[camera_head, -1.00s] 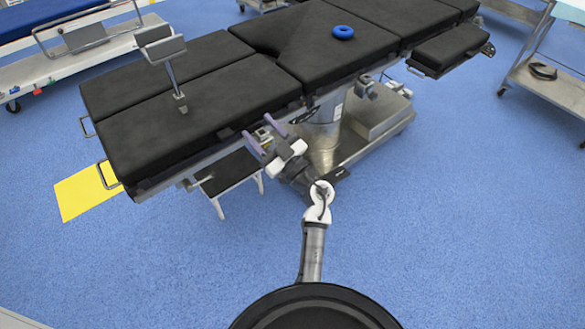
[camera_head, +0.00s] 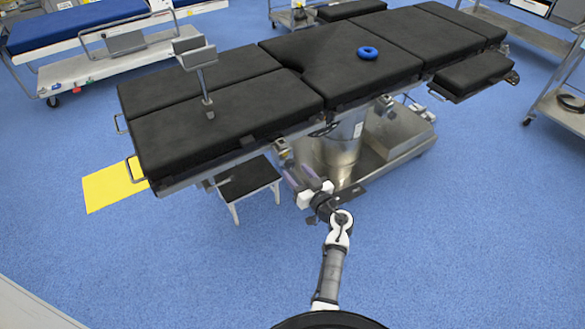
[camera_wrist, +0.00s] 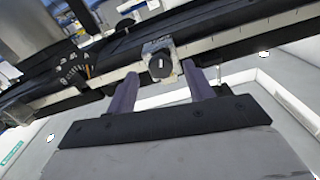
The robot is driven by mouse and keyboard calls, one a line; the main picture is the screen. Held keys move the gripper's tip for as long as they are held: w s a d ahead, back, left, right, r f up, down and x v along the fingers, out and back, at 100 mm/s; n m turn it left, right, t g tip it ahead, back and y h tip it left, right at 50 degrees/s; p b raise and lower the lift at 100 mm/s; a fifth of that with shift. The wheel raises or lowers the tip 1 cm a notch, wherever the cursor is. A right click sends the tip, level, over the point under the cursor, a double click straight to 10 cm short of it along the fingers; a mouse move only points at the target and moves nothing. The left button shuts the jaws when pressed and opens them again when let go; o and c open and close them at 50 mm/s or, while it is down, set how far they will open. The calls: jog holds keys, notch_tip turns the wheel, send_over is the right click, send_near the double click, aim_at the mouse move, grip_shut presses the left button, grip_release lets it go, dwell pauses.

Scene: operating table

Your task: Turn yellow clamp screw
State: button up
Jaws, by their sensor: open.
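A small clamp (camera_head: 282,151) with a pale yellowish tint sits on the side rail of the black operating table (camera_head: 225,121). In the wrist view the clamp (camera_wrist: 160,62) is a grey-beige block with a round dark-grey knob facing me; no clear yellow shows on it there. My gripper (camera_head: 297,174) is below and slightly right of the clamp in the head view. In the wrist view my gripper (camera_wrist: 159,74) shows two purple fingers, spread apart and empty. The clamp appears between and beyond the fingertips, apart from them.
The table's metal column (camera_head: 337,145) stands close right of my gripper. A black-topped step stool (camera_head: 248,180) is to the left, near a yellow floor patch (camera_head: 112,187). A blue ring (camera_head: 368,53) lies on the table. The blue floor in front is free.

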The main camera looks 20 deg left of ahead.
aim_at(291, 167)
jog(key=shift+x, duration=1.7)
jog(key=c, duration=1)
jog(key=shift+o, duration=0.2)
